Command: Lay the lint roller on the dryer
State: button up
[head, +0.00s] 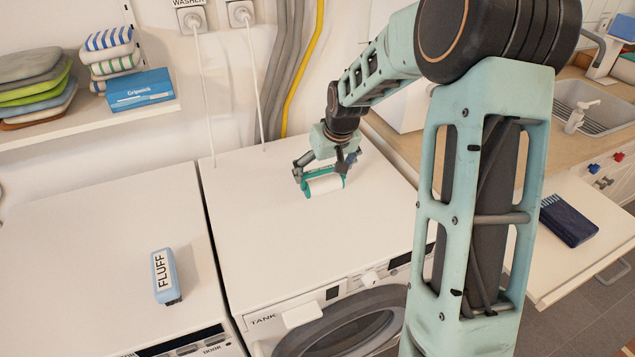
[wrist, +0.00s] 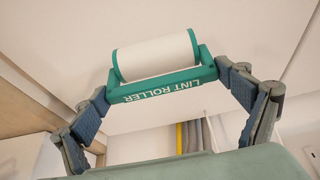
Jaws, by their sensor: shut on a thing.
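The lint roller, a white cylinder in a green frame, is in my gripper (head: 322,170) over the right-hand white machine (head: 270,240), which is marked TANK on its front. In the wrist view the lint roller (wrist: 160,57) lies lengthwise between the two fingers, which touch its frame at both ends, and the frame's lettering reads LINT ROLLER. My gripper is shut on it. The roller is at or just above the machine top, towards the back; I cannot tell if it touches. A second white machine (head: 100,240) stands at left. No label in view names either one as the dryer.
The right machine's top is otherwise clear. A wall shelf (head: 90,122) holds folded cloths (head: 35,85) and a blue box (head: 140,89).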

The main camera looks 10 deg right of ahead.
aim_at(319, 179)
jog(key=shift+w+a+f, duration=0.35)
jog(key=shift+f, duration=0.2)
jog(key=shift+w+a+f, duration=0.3)
jog(key=shift+w+f, duration=0.05)
jog(key=shift+f, duration=1.8)
jog(key=shift+f, duration=0.2)
jog(key=o, duration=0.7)
jog(key=shift+o, duration=0.2)
jog(key=shift+r, duration=0.1)
